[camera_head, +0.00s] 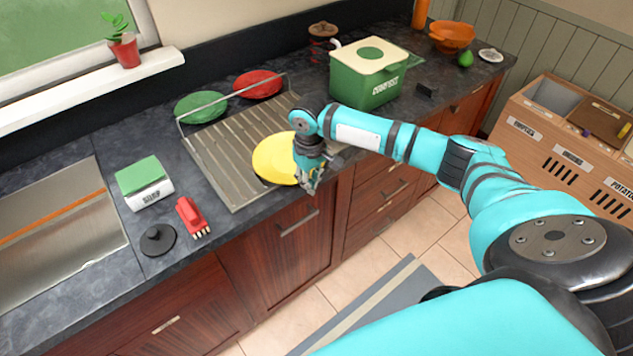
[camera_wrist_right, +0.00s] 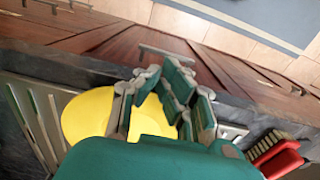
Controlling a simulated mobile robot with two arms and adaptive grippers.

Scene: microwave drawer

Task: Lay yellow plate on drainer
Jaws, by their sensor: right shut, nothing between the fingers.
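The yellow plate (camera_head: 273,158) lies on the ribbed metal drainer (camera_head: 228,165), at its right front part near the counter edge. My right gripper (camera_head: 311,182) is shut and empty, at the right edge of the plate, and its wrist hides part of the plate. In the right wrist view the plate (camera_wrist_right: 85,118) shows behind and to the left of the gripper fingers (camera_wrist_right: 168,88); I cannot tell whether they touch it. The drainer slats (camera_wrist_right: 38,115) show at the left there. My left gripper is not in view.
A green plate (camera_head: 201,107) and a red plate (camera_head: 259,84) stand at the drainer's back rack. A green compost bin (camera_head: 364,83) stands to the right. A soap box (camera_head: 145,184), red brush (camera_head: 192,217) and black sink plug (camera_head: 158,240) lie left, beside the sink (camera_head: 60,232).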

